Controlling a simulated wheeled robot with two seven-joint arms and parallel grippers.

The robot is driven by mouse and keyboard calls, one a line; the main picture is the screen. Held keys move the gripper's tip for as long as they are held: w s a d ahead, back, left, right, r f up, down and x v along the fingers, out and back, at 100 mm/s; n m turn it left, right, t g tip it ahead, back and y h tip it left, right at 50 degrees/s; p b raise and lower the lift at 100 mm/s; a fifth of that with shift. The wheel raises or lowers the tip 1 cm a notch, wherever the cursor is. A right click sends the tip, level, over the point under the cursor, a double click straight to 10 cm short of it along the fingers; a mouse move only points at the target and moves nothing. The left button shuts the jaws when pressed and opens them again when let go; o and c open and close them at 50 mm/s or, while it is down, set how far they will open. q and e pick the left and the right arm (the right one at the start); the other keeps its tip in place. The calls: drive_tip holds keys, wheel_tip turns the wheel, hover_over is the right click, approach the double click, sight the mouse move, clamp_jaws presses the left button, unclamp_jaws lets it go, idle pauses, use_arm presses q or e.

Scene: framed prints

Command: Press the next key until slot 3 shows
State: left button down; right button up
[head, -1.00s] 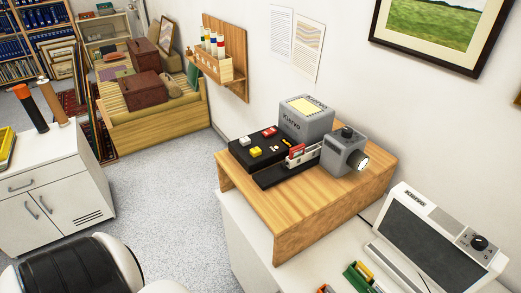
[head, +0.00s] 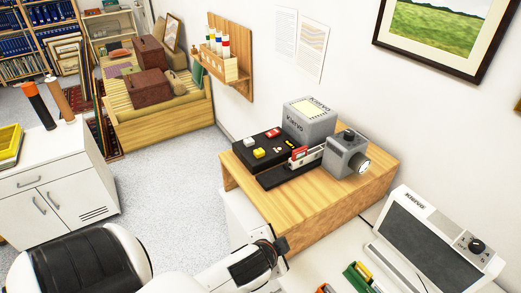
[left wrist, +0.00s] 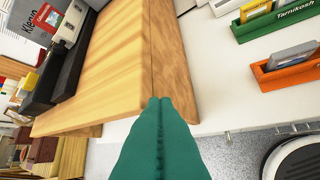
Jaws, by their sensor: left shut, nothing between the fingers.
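A grey projector (head: 345,155) with a lit lens stands on a wooden stand (head: 325,210). Beside it is a black key unit (head: 250,142) with yellow, white and red keys; which is the next key is too small to read. A slide carrier (head: 306,157) holding red and white slides lies between them. My left gripper (head: 282,246) is low at the stand's near side, apart from the keys. In the left wrist view its green fingers (left wrist: 160,102) are shut and empty, pointing at the stand's edge. Which slot shows cannot be told. My right gripper is out of view.
A grey Kiervo box (head: 308,120) stands behind the keys. A grey viewer with a dark screen (head: 425,240) is at the right. Green (left wrist: 265,20) and orange (left wrist: 285,70) slide holders lie on the white top near the stand. Grey floor is open at left.

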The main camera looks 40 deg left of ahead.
use_arm(q)
drive_tip(key=w+r+m+t, duration=0.1)
drive_tip(key=w+r, duration=0.1)
drive_tip(key=w+r+m+t, duration=0.2)
drive_tip(key=w+r, duration=0.1)
drive_tip(key=w+a+r+m+t, duration=0.1)
drive_tip(key=w+r, duration=0.1)
drive_tip(key=shift+w+a+r+m+t, duration=0.1)
drive_tip(key=shift+w+r+m+t, duration=0.1)
drive_tip(key=shift+m+t, duration=0.15)
drive_tip(key=w+d+r+m+t+h, duration=0.3)
drive_tip(key=w+r+m+h, duration=0.75)
drive_tip(key=m, duration=1.05)
drive_tip(key=a+m+g+y, duration=0.6)
drive_tip(key=a+m, duration=0.9)
drive_tip(key=a, duration=1.1)
drive_tip(key=shift+w+a+f+g, duration=0.2)
drive_tip(key=shift+f+g, duration=0.2)
drive_tip(key=shift+g, duration=0.45)
drive_tip(key=shift+f, duration=0.15)
